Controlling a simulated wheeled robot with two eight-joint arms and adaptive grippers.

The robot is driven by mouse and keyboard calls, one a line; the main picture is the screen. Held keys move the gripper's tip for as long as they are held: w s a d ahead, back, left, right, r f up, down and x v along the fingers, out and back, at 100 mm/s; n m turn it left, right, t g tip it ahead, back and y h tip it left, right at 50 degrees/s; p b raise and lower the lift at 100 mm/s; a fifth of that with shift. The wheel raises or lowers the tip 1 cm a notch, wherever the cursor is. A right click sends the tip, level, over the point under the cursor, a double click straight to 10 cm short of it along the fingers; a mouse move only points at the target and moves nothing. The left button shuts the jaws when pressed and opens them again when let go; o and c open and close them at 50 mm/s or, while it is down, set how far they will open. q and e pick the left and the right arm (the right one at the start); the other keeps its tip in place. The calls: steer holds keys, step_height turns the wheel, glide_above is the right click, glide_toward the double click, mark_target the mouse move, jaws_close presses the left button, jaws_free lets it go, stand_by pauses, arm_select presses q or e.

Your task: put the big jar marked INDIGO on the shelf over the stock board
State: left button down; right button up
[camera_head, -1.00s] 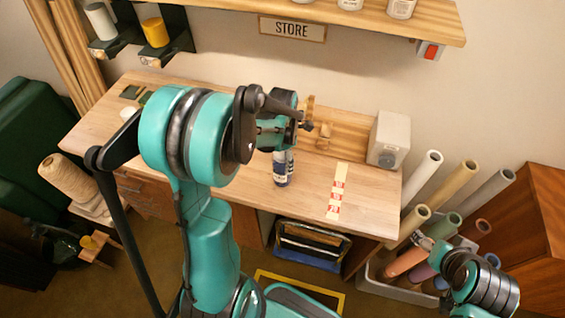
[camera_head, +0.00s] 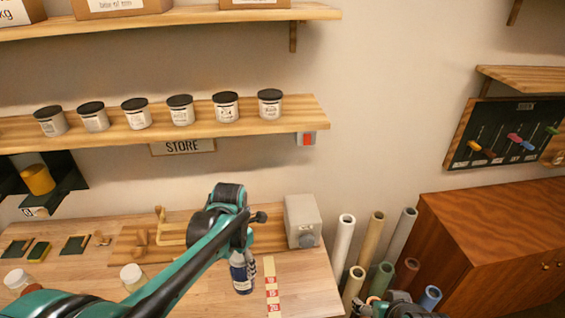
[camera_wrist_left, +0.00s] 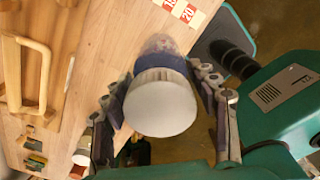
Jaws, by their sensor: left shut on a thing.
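A jar with a dark blue label (camera_head: 242,275) is below my left gripper (camera_head: 241,250) near the front right of the worktable; I cannot read its lettering. In the left wrist view, the fingers of my left gripper (camera_wrist_left: 158,78) are shut on this jar (camera_wrist_left: 160,105), one on each side, and its white lid faces the camera. I cannot tell if its base touches the table. The wooden shelf (camera_head: 525,77) over the stock board (camera_head: 490,150) is at the far right on the wall and its visible part looks bare. My right arm shows only in part at the bottom; its fingers are unclear.
The STORE shelf (camera_head: 305,112) holds several dark-lidded jars. A grey box (camera_head: 302,222) stands at the table's right end. Several upright rolls (camera_head: 343,245) and a brown cabinet (camera_head: 480,240) stand between the table and the stock board. The wall between the shelves is clear.

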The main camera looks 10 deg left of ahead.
arm_select(q)
steer(key=w+f+m+b, duration=0.2)
steer(key=f+m+b, duration=0.1)
steer(key=m, duration=0.8)
steer(key=w+f+m+b, duration=0.2)
steer(key=m+b, duration=0.4)
steer(key=m, duration=0.4)
steer(key=w+a+f+m+b, duration=0.1)
steer(key=w+f+m+b, duration=0.2)
steer(key=m, duration=0.8)
steer(key=shift+f+m+b, duration=0.3)
steer(key=shift+f+b, duration=0.25)
steer(key=shift+b, duration=0.5)
steer(key=shift+w, duration=0.1)
